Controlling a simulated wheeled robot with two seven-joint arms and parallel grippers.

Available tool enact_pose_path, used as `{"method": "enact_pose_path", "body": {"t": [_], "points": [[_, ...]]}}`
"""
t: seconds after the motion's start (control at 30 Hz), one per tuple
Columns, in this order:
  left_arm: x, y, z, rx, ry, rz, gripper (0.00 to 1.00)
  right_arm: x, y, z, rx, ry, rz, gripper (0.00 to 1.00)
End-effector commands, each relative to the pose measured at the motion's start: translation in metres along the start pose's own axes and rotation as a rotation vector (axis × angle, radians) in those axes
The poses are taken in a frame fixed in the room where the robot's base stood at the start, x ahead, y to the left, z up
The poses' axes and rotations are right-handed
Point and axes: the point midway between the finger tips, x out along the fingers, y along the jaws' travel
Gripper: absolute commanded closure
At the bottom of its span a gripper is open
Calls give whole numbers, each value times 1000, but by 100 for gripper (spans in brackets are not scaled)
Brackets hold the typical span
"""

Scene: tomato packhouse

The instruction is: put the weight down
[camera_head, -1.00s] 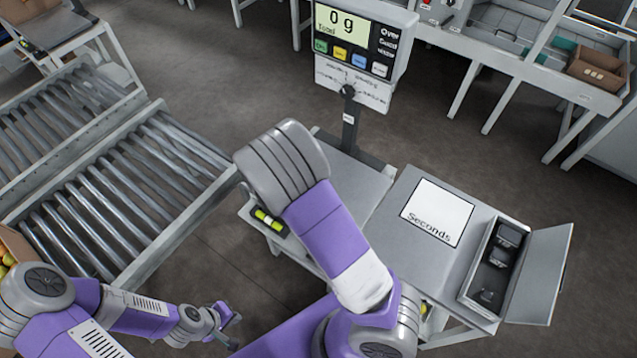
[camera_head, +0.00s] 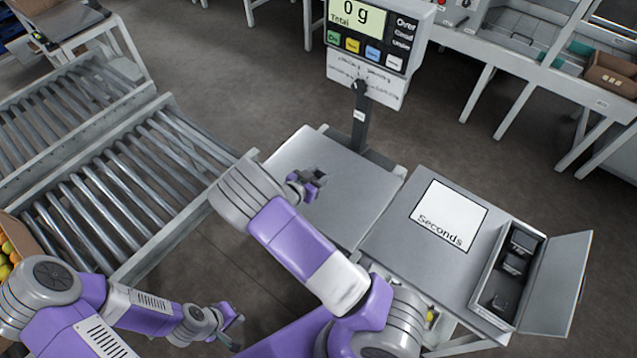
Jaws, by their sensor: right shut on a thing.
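My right gripper (camera_head: 314,186) is over the left part of the scale's grey weighing plate (camera_head: 350,207). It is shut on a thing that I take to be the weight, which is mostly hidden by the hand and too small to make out. I cannot tell whether it touches the plate. The scale display (camera_head: 357,17) reads 0 g. An open case (camera_head: 476,300) with several dark weights (camera_head: 522,241) stands on the right end of the bench. My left gripper (camera_head: 236,326) is low at the lower left, away from the bench, and looks open and empty.
A white card marked "Seconds" (camera_head: 450,212) lies on the bench between plate and case. The scale's post (camera_head: 360,120) rises behind the plate. A roller conveyor (camera_head: 120,180) is at the left. The case's lid (camera_head: 556,285) stands open to the right.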

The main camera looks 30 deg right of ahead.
Motion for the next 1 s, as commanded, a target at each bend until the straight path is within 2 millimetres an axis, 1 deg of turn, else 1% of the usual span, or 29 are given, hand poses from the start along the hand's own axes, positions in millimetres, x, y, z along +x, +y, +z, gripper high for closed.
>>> {"method": "enact_pose_path", "body": {"t": [0.1, 0.2, 0.43, 0.57, 0.6, 0.67, 0.7, 0.77, 1.0], "points": [[8, -3, 0, 0, 0, 0, 100, 8, 1, 19, -3, 1, 1, 93], [12, -5, 0, 0, 0, 0, 100, 12, 0, 29, -2, 1, 0, 93], [11, -4, 0, 0, 0, 0, 100, 12, 0, 28, 0, 0, 0, 93], [13, -5, -1, 0, 0, 0, 100, 13, 0, 32, 0, 0, 0, 93], [14, -5, -1, 0, 0, 0, 100, 13, 0, 33, -1, -1, 0, 54], [13, -5, -1, 0, 0, 0, 100, 13, 0, 32, -1, -1, 0, 45], [13, -5, -1, 0, 0, 0, 100, 13, 0, 32, -1, -1, 0, 39], [13, -5, -1, 0, 0, 0, 100, 13, 0, 32, -1, -1, 0, 30], [13, -5, -1, 0, 0, 0, 100, 13, 0, 32, -1, -1, 0, 30]]}}
